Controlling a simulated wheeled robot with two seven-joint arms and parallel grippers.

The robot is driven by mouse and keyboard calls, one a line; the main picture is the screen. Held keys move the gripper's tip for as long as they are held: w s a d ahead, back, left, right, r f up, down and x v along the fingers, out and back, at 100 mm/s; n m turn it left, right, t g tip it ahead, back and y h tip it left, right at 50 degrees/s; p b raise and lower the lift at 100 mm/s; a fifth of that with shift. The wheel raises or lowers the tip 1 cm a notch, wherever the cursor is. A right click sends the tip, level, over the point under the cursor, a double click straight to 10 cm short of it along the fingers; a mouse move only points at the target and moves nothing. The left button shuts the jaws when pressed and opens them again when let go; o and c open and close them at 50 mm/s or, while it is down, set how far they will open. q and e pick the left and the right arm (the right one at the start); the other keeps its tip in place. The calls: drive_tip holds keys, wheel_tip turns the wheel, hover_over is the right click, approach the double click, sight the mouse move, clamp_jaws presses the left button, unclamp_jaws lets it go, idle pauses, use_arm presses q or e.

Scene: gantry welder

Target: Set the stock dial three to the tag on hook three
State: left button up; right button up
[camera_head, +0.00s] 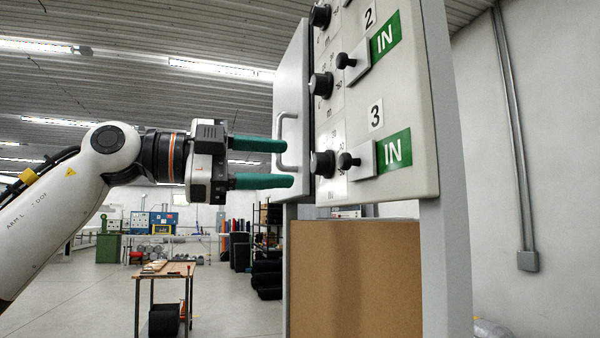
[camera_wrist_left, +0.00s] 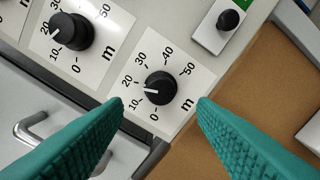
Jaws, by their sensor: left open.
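Stock dial three is the black knob (camera_head: 323,163) beside the number 3 plate (camera_head: 376,114), lowest on the grey panel (camera_head: 410,185). In the left wrist view this dial (camera_wrist_left: 160,87) sits on a white scale marked 0 to 50 m, its white pointer between 10 and 20. My left gripper (camera_head: 290,162) is open, with green fingers pointing at the panel. In the wrist view its fingertips (camera_wrist_left: 160,102) lie either side of the dial's lower part, with gaps; contact is not seen. No tag or hook three is visible. My right gripper is not in view.
Another dial (camera_wrist_left: 72,31) is beside dial three. A black slide knob (camera_head: 346,161) and a green IN label (camera_head: 394,151) are close to its right. A cabinet door with a grey handle (camera_head: 281,142) stands by the fingers. A brown board (camera_head: 355,280) is below.

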use_arm(q)
drive_tip(key=b+v, duration=0.1)
drive_tip(key=v, duration=0.5)
drive_tip(key=shift+a, duration=0.3)
drive_tip(key=shift+d, duration=0.1)
